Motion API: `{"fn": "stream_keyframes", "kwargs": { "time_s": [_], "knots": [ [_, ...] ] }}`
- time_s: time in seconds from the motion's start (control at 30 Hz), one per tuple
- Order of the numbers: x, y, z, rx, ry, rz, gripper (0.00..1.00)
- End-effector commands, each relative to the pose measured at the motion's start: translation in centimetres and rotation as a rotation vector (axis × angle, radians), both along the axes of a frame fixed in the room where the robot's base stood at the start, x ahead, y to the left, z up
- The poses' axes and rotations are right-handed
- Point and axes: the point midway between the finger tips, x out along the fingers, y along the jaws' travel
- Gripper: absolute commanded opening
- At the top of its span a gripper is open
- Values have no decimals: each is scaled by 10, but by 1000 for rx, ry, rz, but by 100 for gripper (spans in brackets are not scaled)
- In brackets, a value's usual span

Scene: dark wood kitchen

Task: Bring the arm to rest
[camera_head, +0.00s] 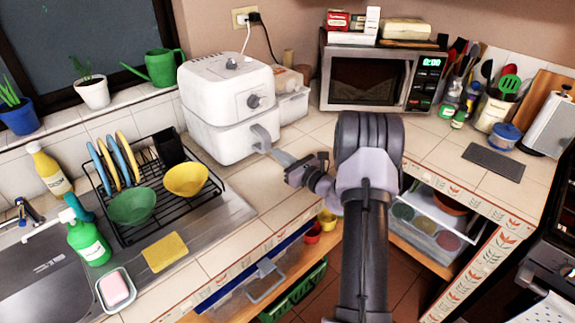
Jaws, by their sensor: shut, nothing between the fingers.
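My arm rises from the bottom centre and bends at a large dark joint. My gripper (279,155) points left and up over the counter, its grey fingers shut with nothing between them. The fingertips are close to the grey handle (262,136) of the white air fryer (226,105). I cannot tell from this view whether they touch the handle. The air fryer's drawer looks closed.
A dish rack (205,203) with plates and bowls stands beside the sink at left. A microwave (378,79) stands behind my arm. A grey mat (495,160) lies on the right counter. Free tile lies on both sides of my arm.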

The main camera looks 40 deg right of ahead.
Motion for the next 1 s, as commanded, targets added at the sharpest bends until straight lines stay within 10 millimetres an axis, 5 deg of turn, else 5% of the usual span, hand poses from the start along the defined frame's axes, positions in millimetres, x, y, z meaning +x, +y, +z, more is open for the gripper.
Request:
{"fn": "stream_keyframes", "kwargs": {
  "time_s": [0.1, 0.3, 0.57, 0.63, 0.73, 0.83, 0.93, 1.0],
  "knots": [
    [-40, -5, 3, 5, 4, -6, 0],
    [-86, -8, 1, 3, 4, -4, 0],
    [-100, -7, 0, 0, 4, 3, 0],
    [-94, 7, 10, -22, 6, 50, 0],
    [-81, 69, 47, -122, 22, 243, 0],
    [-86, 168, 92, -304, 55, 541, 0],
    [-125, 265, 123, -561, 92, 854, 0],
    [-173, 322, 137, -814, 113, 1075, 0]
  ]
}}
